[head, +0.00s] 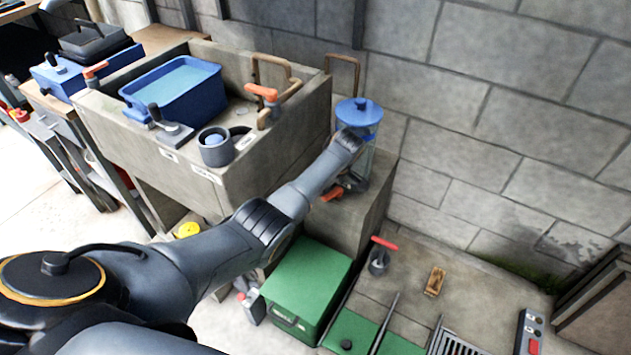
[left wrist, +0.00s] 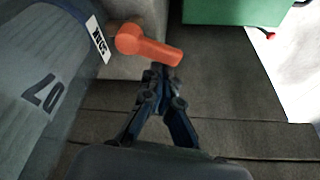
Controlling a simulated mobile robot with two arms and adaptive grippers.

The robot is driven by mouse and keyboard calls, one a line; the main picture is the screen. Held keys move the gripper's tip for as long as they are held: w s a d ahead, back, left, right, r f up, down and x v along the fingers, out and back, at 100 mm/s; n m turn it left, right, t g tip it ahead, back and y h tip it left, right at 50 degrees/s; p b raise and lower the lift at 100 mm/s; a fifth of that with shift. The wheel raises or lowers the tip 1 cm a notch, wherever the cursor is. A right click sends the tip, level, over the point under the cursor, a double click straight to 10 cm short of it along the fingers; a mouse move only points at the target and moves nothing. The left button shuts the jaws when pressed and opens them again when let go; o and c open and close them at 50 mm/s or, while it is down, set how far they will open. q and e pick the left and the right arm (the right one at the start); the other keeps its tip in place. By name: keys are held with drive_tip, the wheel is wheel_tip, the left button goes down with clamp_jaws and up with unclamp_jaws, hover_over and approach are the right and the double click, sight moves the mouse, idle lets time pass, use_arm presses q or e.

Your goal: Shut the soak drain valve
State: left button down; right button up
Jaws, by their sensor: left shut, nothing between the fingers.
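An orange lever handle (left wrist: 147,44) shows in the left wrist view beside a grey rounded vessel with a small white label that I cannot read for certain. The lever lies slanted, its free end to the right. My left gripper (left wrist: 160,74) is shut and empty, its fingertips just below the lever's free end; I cannot tell whether they touch. In the head view an orange lever (head: 331,194) shows low beside the clear blue-lidded vessel (head: 359,113), partly behind my left arm. The left fingers are hidden there. My right gripper is not in view.
A stone sink (head: 240,180) holds a blue tub (head: 182,92) and has another orange lever (head: 262,91). A green box (head: 305,285) stands below on the floor. A red-handled valve (head: 384,243) stands near a wooden brush (head: 435,281). A block wall closes the back.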

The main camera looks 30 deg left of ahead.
use_arm(q)
drive_tip(key=shift+s+d+n+g, duration=0.2)
drive_tip(key=shift+d+n+g, duration=0.1)
drive_tip(key=shift+n, duration=0.5)
drive_tip(key=shift+s+d+n, duration=0.1)
drive_tip(key=shift+d+n, duration=0.05)
drive_tip(key=shift+n, duration=0.35)
